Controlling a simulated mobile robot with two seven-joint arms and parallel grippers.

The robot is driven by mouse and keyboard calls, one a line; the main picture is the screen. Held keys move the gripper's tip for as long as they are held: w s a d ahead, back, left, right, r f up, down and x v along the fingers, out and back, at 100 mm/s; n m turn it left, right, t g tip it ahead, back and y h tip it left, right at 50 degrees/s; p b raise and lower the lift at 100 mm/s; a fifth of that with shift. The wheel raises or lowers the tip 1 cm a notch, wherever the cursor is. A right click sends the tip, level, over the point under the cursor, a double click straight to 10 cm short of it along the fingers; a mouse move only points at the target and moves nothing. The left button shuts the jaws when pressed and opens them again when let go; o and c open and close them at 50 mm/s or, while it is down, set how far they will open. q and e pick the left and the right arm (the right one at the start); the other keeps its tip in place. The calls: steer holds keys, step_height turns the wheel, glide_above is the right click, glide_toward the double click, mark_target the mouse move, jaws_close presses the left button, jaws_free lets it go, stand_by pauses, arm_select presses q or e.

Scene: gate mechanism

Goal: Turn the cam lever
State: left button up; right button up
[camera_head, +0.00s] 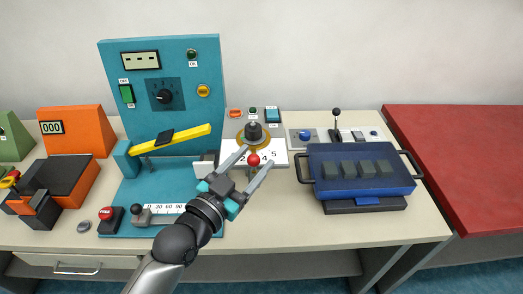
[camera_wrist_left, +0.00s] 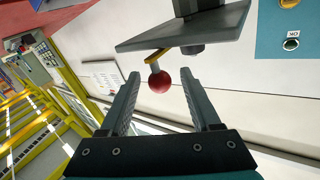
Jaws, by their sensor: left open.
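The red ball knob (camera_head: 253,160) of a lever, seemingly the cam lever, shows at the front of the white numbered plate (camera_head: 273,159). In the left wrist view the red knob (camera_wrist_left: 159,82) sits on a short stem with a yellow arm (camera_wrist_left: 158,56), beside a grey plate (camera_wrist_left: 190,30). My left gripper (camera_head: 257,156) is open, its two fingers spread on either side of the knob. In the left wrist view the knob lies between the fingertips (camera_wrist_left: 162,80), with gaps on both sides. The lever's pivot is not clear. My right gripper is not in view.
A dark knob on a brass disc (camera_head: 253,134) stands just behind. A teal panel with a yellow bar (camera_head: 185,137) is at left. A blue box with handles (camera_head: 360,185) is at right. The table front (camera_head: 290,235) is clear.

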mark_target(262, 163)
arm_select(q)
steer(key=shift+x, duration=1.95)
jaws_close()
